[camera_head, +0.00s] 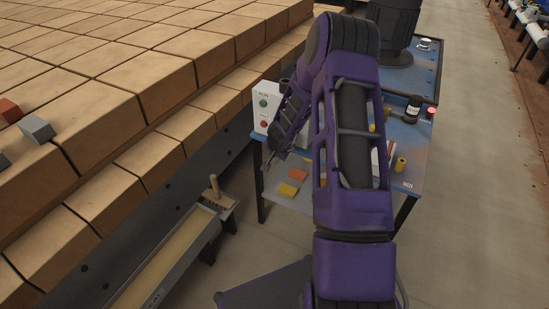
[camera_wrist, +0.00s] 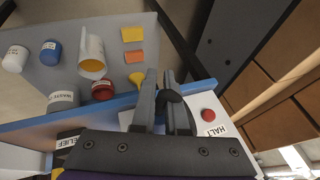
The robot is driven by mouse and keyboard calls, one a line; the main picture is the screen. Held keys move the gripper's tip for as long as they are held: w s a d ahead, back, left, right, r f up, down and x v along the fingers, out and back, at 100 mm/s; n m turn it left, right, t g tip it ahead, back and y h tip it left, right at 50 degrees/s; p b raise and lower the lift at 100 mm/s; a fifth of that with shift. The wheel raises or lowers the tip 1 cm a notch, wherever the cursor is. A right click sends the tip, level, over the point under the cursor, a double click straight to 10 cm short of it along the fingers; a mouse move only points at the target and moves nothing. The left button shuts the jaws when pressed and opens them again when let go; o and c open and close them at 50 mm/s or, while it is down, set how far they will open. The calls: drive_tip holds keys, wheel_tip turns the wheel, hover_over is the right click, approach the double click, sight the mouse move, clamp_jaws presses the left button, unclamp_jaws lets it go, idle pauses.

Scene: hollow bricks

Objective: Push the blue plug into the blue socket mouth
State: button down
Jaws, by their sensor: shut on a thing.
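My gripper (camera_wrist: 161,80) reaches up from the bottom of the wrist view, its two grey fingers close together. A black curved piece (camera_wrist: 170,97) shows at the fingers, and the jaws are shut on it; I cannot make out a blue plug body. In the head view my gripper (camera_head: 271,160) hangs low beside the white control box (camera_head: 262,103) at the bench's left edge. The box's red HALT button (camera_wrist: 208,115) is right of the fingers in the wrist view. I cannot pick out the blue socket mouth in either view; the fingers or my arm may hide it.
The blue bench (camera_head: 411,135) carries a black bottle (camera_head: 412,108) and a yellow cylinder (camera_head: 400,164). Its lower shelf (camera_wrist: 112,28) holds cans, a roll, and yellow and orange pads. Stacked bricks (camera_head: 110,95) fill the left. Clear floor (camera_head: 470,200) lies right.

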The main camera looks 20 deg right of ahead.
drive_tip(key=shift+t+b, duration=0.4)
drive_tip(key=shift+b, duration=0.75)
drive_tip(key=shift+r+t+y, duration=0.1)
drive_tip(key=shift+t+y, duration=0.3)
drive_tip(key=shift+w+a, duration=0.15)
drive_tip(key=shift+w, duration=0.1)
idle(0.6)
drive_tip(key=shift+w+d, duration=1)
drive_tip(key=shift+d, duration=0.3)
drive_tip(key=shift+w+d, duration=0.1)
drive_tip(key=shift+d, duration=0.05)
drive_tip(key=c, duration=0.9)
unclamp_jaws()
drive_tip(key=shift+o, duration=0.2)
